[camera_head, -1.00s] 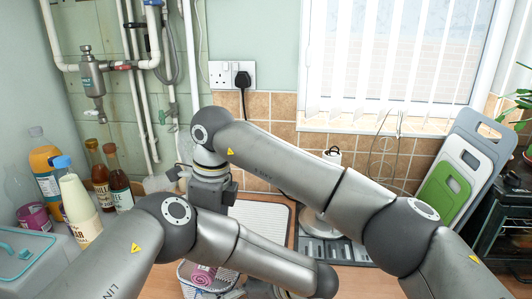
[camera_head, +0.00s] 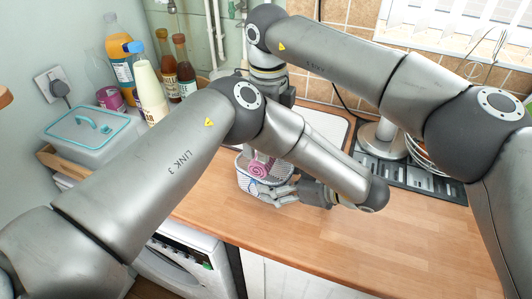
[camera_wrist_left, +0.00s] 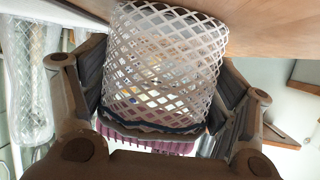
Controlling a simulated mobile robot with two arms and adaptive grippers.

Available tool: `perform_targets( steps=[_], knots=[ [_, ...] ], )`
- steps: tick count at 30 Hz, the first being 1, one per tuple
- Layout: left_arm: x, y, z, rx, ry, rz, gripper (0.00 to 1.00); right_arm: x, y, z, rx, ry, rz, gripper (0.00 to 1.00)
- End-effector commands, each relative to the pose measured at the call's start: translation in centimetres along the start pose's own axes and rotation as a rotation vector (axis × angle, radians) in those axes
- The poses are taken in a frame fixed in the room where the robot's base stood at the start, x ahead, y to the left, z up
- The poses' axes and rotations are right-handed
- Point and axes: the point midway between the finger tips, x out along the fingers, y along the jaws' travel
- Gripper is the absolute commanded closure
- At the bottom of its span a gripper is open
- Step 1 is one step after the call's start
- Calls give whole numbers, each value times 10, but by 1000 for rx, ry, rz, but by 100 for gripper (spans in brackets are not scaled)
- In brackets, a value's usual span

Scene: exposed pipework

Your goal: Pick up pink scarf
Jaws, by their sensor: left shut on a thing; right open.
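The pink scarf (camera_head: 262,168) is a rolled bundle at the white lattice basket (camera_head: 243,180) in the head view, its spiral end showing. My left gripper (camera_head: 283,190) is at the basket's near right side and shut on it. In the left wrist view, the gripper's two fingers flank the lattice basket (camera_wrist_left: 168,70), and a ribbed pink-purple edge (camera_wrist_left: 150,145) shows past its dark rim. My right gripper (camera_head: 240,74) is open, farther back and left of the scarf, partly hidden by my left arm. I cannot see anything in it.
Bottles (camera_head: 150,90) and a teal-lidded box (camera_head: 90,135) stand at the left. A white draining mat (camera_head: 325,130) lies behind the basket. A dark rack (camera_head: 400,170) with a metal stand is at the right. The wooden counter (camera_head: 420,240) is clear in front.

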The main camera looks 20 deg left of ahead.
Motion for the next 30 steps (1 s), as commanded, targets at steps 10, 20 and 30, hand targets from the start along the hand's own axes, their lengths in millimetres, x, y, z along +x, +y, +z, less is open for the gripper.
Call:
perform_targets(
  steps=[10,20,30],
  knots=[
    [1,0,1,2,-2,-1,42,42,-3,-3,0,0,3,0],
    [1,0,1,2,-2,-1,42,57,-3,-2,1,-2,0,0],
    [1,0,1,2,-2,-1,42,56,-3,-2,0,-2,0,40]
  ],
)
